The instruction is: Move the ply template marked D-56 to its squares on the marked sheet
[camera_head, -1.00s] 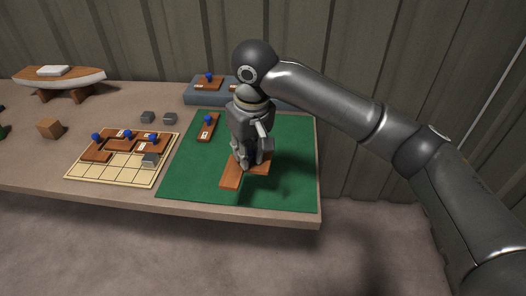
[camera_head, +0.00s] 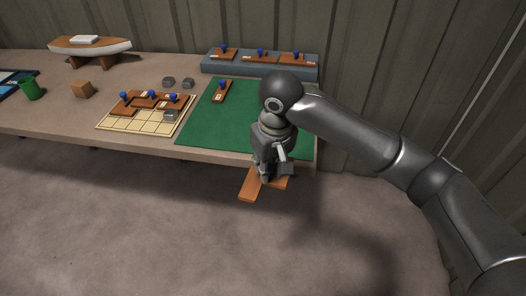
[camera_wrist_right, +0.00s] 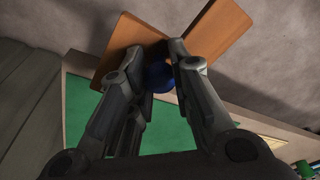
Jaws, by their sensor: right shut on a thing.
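My right gripper (camera_head: 266,174) is shut on the blue knob (camera_wrist_right: 158,76) of an orange-brown ply template (camera_head: 248,187). The template shows as angled boards in the right wrist view (camera_wrist_right: 132,40). In the head view it appears at the bench's front edge, below the green mat; its height is hard to tell. No mark on it is readable. The marked sheet (camera_head: 150,123), pale with a grid of squares, lies to the left. Several blue-knobbed templates (camera_head: 149,101) sit on its back part, and a grey block (camera_head: 171,116) at its right. My left gripper is not in view.
The green mat (camera_head: 210,130) holds another template (camera_head: 221,92) at its back left. A grey-blue rack (camera_head: 213,66) behind carries several templates. Two grey blocks (camera_head: 168,81), a wooden cube (camera_head: 82,89), a green cup (camera_head: 33,90) and a boat model (camera_head: 92,46) stand leftward.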

